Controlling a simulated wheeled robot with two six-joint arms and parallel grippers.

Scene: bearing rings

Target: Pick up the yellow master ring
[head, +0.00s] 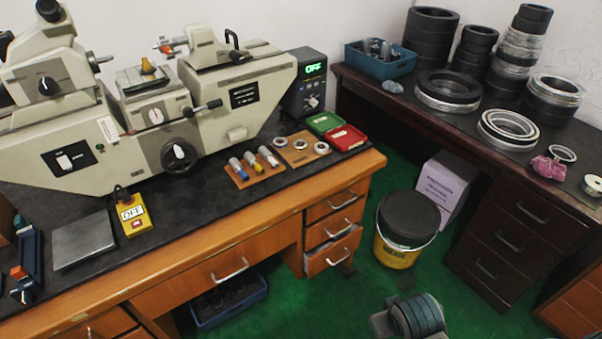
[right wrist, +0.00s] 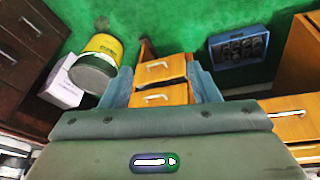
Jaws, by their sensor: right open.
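Three small metal rings lie on a wooden board on the bench: a left ring (head: 280,142), a middle ring (head: 300,144) and a right ring (head: 322,148). They are too small for me to tell surely which is the yellow master ring. My right gripper (right wrist: 163,88) is open and empty in the right wrist view, with bluish fingers spread over the bench drawers behind. A grey-blue part of my right arm (head: 415,316) shows at the bottom of the head view, over the green floor and well away from the rings. My left gripper is not in view.
A wooden stand with several plug gauges (head: 252,163) sits left of the rings. Green (head: 324,122) and red (head: 346,137) trays lie behind and right. A large measuring machine (head: 150,110) fills the bench's back. A yellow bucket (head: 398,252) stands on the floor.

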